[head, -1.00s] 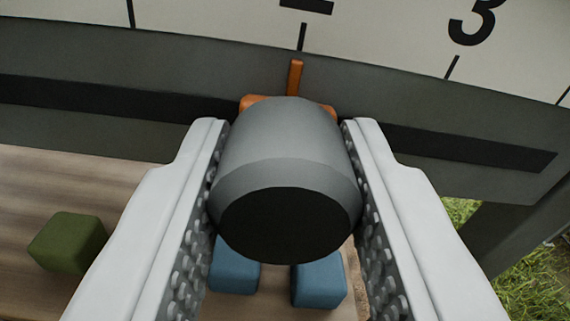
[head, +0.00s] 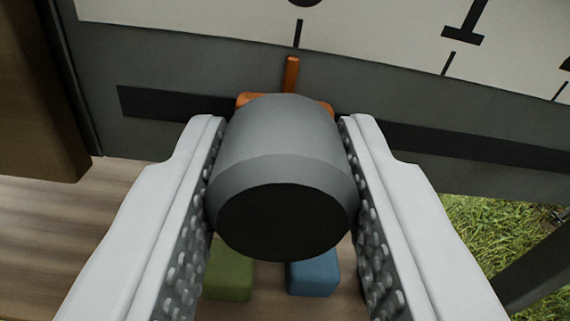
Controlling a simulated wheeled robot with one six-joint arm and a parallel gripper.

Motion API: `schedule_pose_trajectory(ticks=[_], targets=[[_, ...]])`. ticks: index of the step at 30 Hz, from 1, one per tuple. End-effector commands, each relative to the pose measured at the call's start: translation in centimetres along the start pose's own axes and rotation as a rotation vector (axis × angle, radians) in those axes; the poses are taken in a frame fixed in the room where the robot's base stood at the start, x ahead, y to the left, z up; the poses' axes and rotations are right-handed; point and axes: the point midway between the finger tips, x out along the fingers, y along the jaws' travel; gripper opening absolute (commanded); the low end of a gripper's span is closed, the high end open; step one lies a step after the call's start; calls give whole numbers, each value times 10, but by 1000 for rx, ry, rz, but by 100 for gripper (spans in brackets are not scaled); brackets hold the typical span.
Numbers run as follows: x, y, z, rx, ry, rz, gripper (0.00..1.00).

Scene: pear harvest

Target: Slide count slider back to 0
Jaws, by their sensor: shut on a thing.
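The count slider's grey knob (head: 283,150) sits between the two fingers of my gripper (head: 282,165), which is shut on it. Behind the knob is the slider's orange base, with an upright orange pointer (head: 291,74). The pointer stands just below a tick mark (head: 298,33), very slightly to its left. The numeral above that tick is cut off by the top edge; only its rounded bottom shows. The numeral 1 (head: 465,22) is to the right on the white scale (head: 200,15). The dark slot (head: 165,103) ends a little way left of the knob.
A green block (head: 230,281) and a blue block (head: 313,276) lie on the wooden surface (head: 60,225) below. A brown wooden piece (head: 40,100) stands at the left. Grass (head: 500,235) shows at the lower right.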

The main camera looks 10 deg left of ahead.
Motion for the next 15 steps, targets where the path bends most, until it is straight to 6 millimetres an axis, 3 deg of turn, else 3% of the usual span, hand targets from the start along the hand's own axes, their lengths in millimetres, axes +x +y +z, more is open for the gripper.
schedule_pose_trajectory(ticks=[4,5,8,15], targets=[[0,-3,0,-1,1,-5,0],[0,-3,0,-1,1,-5,36],[0,-2,0,-1,1,-5,54],[0,-2,0,-1,0,-4,54]])
